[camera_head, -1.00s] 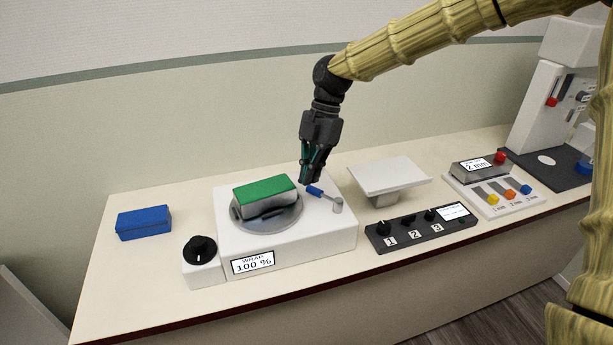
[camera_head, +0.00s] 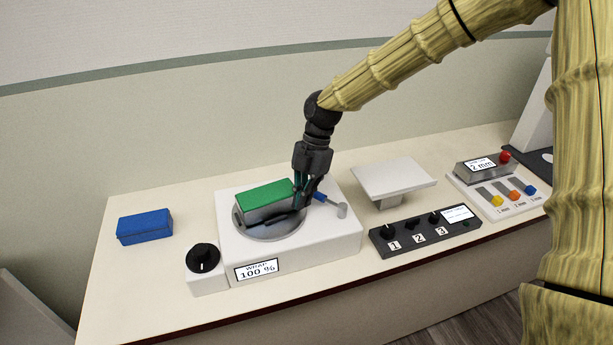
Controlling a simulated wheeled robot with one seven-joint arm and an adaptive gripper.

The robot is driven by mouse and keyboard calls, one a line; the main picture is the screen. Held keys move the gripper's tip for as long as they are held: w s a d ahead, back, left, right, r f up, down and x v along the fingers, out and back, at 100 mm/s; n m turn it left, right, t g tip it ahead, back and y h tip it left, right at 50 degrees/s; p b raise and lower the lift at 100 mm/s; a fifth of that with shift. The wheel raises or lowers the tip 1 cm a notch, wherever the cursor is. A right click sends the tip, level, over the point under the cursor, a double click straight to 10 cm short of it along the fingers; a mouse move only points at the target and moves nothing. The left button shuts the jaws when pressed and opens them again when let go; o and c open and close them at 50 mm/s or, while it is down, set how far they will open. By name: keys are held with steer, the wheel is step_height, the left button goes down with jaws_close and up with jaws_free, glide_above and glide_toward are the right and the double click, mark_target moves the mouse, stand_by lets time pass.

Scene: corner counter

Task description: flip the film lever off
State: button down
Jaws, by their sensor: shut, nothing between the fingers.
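The film lever (camera_head: 326,200) is a small blue-handled lever with a grey pivot (camera_head: 342,211) on the right of the white wrap machine (camera_head: 330,240). Its blue handle points up-left toward the turntable. My gripper (camera_head: 298,206) is shut and empty, pointing down just left of the handle's end, beside the green-topped block. Whether it touches the lever cannot be told. The green-topped block (camera_head: 264,196) sits on the round grey turntable (camera_head: 270,232). The machine's display (camera_head: 257,269) reads WRAP 100 %.
A black dial (camera_head: 203,257) stands at the machine's front left, and a blue block (camera_head: 145,227) lies further left. To the right are a white raised plate (camera_head: 394,178), a black panel with numbered knobs (camera_head: 422,232) and a unit with coloured sliders (camera_head: 497,194).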

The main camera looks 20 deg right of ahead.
steer(key=shift+w+d+f+p, duration=0.35)
steer(key=shift+w+d+p, duration=0.2)
steer(key=shift+d, duration=0.2)
steer(key=shift+w+d+f+p, duration=0.4)
steer(key=shift+w+d, duration=0.15)
steer(key=shift+d, duration=0.15)
steer(key=shift+d, duration=0.1)
